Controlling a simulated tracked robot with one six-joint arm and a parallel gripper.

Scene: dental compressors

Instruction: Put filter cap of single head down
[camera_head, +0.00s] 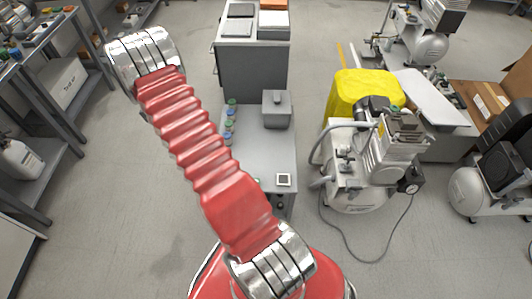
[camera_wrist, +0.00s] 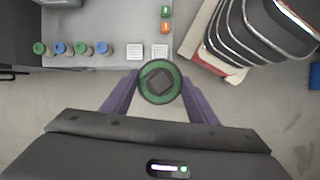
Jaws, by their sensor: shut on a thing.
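My gripper (camera_wrist: 160,92) shows in the wrist view with its two purple fingers shut on a round cap, the filter cap (camera_wrist: 160,81), which has a green rim and a dark square middle. The held cap is in front of the edge of a grey table (camera_wrist: 100,22); its height cannot be told. In the head view the grey table (camera_head: 262,150) stands in the middle, and my gripper and the cap are not visible there. The single head compressor (camera_head: 365,165) may be the one right of the table, but I cannot tell for sure.
Several jars with green and blue lids (camera_wrist: 80,48) stand in a row on the table, beside two small white squares (camera_wrist: 135,50). A green and an orange button (camera_wrist: 166,12) are near. A grey box (camera_head: 277,108) stands on the table. A hose and cable lie right of it.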

